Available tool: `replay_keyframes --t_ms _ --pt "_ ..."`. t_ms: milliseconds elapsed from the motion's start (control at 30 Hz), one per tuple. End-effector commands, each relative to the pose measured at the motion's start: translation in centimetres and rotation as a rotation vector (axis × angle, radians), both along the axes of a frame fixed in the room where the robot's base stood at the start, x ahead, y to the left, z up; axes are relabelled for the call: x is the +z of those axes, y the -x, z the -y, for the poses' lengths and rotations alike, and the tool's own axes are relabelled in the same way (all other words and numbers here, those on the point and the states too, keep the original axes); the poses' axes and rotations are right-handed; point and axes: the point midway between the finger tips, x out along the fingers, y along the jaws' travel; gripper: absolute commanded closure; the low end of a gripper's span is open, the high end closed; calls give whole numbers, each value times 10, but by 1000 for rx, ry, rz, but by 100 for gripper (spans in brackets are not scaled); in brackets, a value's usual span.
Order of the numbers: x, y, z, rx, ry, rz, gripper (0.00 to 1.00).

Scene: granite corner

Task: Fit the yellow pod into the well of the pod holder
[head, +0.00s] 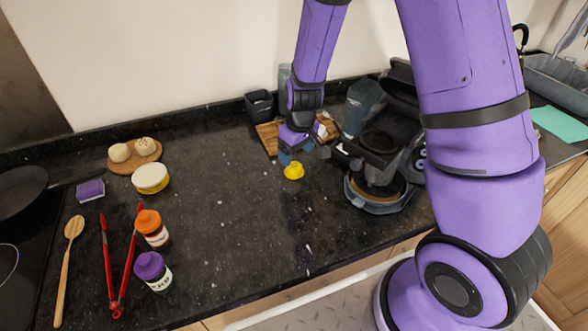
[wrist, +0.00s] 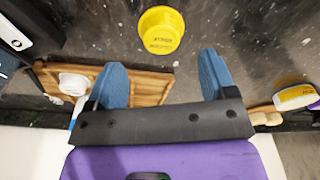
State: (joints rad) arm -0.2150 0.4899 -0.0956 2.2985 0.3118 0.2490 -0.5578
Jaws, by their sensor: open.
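The yellow pod (head: 293,171) stands on the dark granite counter, left of the coffee machine. In the wrist view the yellow pod (wrist: 161,30) lies beyond the fingertips, between their lines and apart from both. My gripper (head: 292,155) is open and empty, close above and behind the pod in the head view; its blue fingers (wrist: 161,72) are spread wide in the wrist view. The coffee machine (head: 380,145) stands right of the pod with its lid raised. I cannot make out the pod holder's well clearly; a dark round part shows on the machine.
A wooden board (head: 268,137) lies behind my gripper, with a white item (wrist: 73,83) on it. Spice jars (head: 152,229), red tongs (head: 118,270) and a round tub (head: 151,178) are at left.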

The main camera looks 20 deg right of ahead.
Motion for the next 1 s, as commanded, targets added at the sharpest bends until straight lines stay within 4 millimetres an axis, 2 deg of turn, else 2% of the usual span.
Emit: replay_keyframes --t_ms 400,767,1000 --pt "-45 -3 -3 -1 0 -3 23" --pt "-51 -5 -4 0 -1 0 23" --pt "-51 -5 -4 0 0 0 75"
